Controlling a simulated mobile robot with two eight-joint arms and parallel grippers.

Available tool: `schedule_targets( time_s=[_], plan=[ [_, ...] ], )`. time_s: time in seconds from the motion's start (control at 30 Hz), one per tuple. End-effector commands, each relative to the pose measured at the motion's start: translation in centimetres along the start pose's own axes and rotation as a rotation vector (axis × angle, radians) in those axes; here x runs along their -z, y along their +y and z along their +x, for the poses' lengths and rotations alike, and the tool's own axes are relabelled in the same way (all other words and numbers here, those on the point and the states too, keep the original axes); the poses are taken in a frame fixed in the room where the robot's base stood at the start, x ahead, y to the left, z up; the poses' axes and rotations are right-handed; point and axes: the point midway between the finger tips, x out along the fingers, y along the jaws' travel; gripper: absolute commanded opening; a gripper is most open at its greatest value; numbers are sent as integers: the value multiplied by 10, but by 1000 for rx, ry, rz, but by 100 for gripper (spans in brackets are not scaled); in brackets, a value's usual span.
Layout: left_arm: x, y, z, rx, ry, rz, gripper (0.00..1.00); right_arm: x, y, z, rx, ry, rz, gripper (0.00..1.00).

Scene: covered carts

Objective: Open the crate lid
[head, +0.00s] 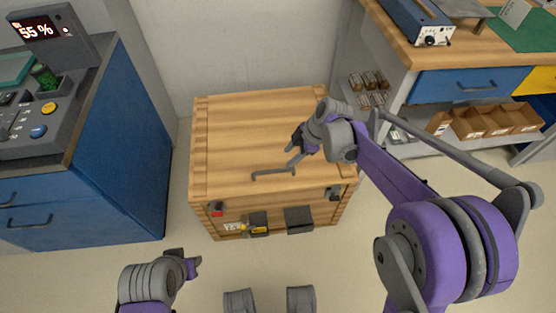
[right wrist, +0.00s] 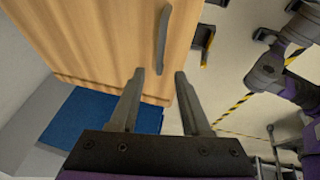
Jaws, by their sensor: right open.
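The wooden crate (head: 228,225) stands on the floor in the middle of the head view, and its plank lid (head: 235,125) lies flat on top. A dark bar handle (head: 273,173) sits near the lid's front edge. My right gripper (head: 294,158) is over the right part of the lid, close to the handle. In the right wrist view its two fingers (right wrist: 158,80) are apart and empty, with the handle (right wrist: 163,40) just beyond the tips. My left gripper (head: 190,265) is low, in front of the crate at the left, away from it; its jaw state is unclear.
A blue cabinet (head: 100,160) with a control panel stands left of the crate. A workbench with a blue drawer (head: 470,83) and a shelf of cardboard boxes (head: 500,120) stands right. A pale wall is behind. The crate's front carries dark fittings (head: 298,218). Floor in front is mostly clear.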

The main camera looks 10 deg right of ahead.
Motion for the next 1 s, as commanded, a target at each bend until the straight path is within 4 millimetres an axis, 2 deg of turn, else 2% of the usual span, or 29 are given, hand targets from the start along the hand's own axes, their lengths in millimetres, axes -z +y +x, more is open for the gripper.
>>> schedule_targets(
  time_s=[0.17,0.4,0.6,0.8,1.0],
  plan=[
    [-2,0,7,0,-2,0,34,0,0,20,2,2,-8,47],
    [-6,0,22,0,-6,0,34,0,0,67,2,2,-6,47],
    [-8,0,30,0,-8,0,34,0,0,96,0,1,-4,47],
    [-8,0,32,0,-9,0,34,1,0,106,0,1,-5,47],
    [-8,0,32,0,-9,0,34,1,0,106,0,1,-4,47]
  ],
)
